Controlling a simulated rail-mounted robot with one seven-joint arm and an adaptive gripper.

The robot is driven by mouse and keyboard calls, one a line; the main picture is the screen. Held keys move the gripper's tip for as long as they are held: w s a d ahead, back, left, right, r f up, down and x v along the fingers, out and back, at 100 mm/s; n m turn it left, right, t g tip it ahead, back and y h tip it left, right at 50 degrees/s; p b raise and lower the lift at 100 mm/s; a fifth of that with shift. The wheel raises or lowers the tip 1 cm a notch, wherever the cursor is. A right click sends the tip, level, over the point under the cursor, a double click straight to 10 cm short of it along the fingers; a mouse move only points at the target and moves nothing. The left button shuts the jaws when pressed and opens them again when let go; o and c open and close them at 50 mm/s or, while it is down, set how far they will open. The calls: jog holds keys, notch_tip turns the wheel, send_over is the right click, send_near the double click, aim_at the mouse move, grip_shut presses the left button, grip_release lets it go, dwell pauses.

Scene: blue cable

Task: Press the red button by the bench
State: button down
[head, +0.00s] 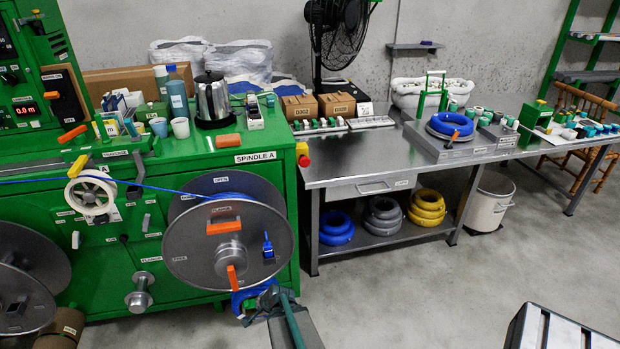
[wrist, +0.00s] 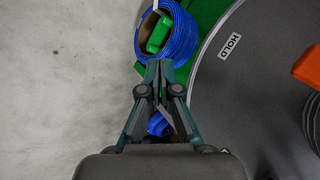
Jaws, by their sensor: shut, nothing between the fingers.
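The red button (head: 302,148) sits on a yellow housing at the right side of the green machine, beside the left end of the steel bench (head: 340,170). My gripper (head: 262,298) is low in front of the machine, below the large grey spool and well below and left of the button. In the wrist view my gripper (wrist: 158,68) has its fingertips together with nothing between them. The button does not show in the wrist view.
The grey spool flange (head: 190,255) carries blue cable and orange handles; it also shows in the wrist view (wrist: 255,90). A blue coil (wrist: 182,40) lies just beyond my fingertips.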

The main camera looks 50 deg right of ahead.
jog(key=d+r+m+t+h, duration=0.25)
jog(key=d+r+m, duration=0.2)
jog(key=d, duration=0.65)
jog(key=m+t+h, duration=0.5)
jog(key=m+h, duration=0.3)
jog(key=m, duration=1.3)
send_near(305, 163)
jog(key=p+x, duration=0.1)
jog(key=x, duration=0.5)
jog(key=shift+w+d, duration=0.45)
